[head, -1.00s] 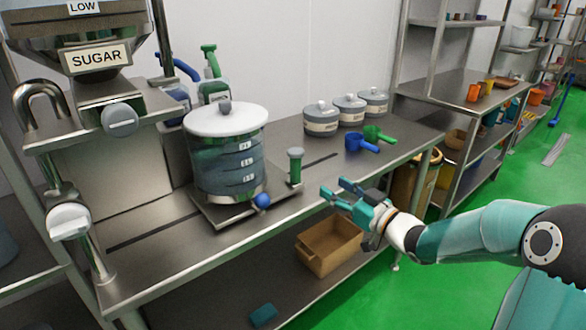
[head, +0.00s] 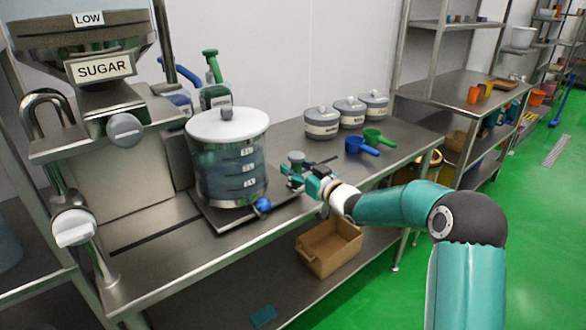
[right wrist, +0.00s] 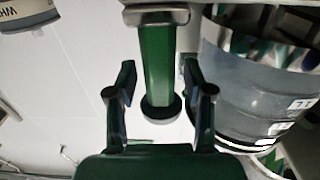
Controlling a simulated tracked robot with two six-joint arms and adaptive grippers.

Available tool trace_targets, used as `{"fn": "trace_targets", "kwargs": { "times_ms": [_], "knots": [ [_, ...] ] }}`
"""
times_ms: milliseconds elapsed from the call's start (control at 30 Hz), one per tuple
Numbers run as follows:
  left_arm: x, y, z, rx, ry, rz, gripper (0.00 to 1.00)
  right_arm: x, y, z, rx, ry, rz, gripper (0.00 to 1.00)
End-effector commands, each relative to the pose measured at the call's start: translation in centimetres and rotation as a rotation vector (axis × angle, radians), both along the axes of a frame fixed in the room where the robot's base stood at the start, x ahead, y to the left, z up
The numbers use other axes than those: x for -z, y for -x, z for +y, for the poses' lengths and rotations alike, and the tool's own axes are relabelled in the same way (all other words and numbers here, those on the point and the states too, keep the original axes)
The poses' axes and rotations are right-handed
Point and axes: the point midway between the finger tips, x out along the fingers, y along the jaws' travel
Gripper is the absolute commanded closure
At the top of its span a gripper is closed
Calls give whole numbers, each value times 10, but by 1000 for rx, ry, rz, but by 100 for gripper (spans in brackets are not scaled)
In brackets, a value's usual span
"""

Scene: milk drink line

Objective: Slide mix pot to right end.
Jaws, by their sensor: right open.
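The mix pot (head: 228,172), a clear marked vessel with a white lid, stands on a flat metal carriage (head: 222,214) on the steel bench. An upright handle with a grey cap (head: 296,157) rises at the carriage's right side. In the right wrist view its green grip (right wrist: 156,62) shows between my fingers, with the pot at the right. My right gripper (head: 288,176) is open at the handle, with a finger on either side of the grip; contact is not clear. It partly hides the handle in the head view. My left gripper is not in view.
A dark slot (head: 150,236) runs along the bench. Right of the handle lie a blue scoop (head: 360,146) and a green scoop (head: 378,137), with grey lidded tubs (head: 321,122) behind. A blue knob (head: 263,205) sits at the pot's front. The sugar dispenser (head: 100,68) stands left.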

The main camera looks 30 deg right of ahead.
Motion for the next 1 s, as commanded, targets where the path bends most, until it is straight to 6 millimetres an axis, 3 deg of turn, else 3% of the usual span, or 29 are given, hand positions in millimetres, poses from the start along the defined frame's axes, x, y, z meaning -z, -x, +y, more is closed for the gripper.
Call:
{"fn": "trace_targets", "kwargs": {
  "times_ms": [200,533,733,767,1000],
  "knots": [
    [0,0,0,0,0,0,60,0,0,0,0,0,0,48],
    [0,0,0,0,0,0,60,0,0,0,0,0,0,100],
    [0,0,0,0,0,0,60,0,0,0,0,0,0,100],
    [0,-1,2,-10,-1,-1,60,-1,-1,20,-11,-4,1,100],
    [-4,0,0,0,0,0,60,-2,1,-8,4,1,0,100]
  ]
}}
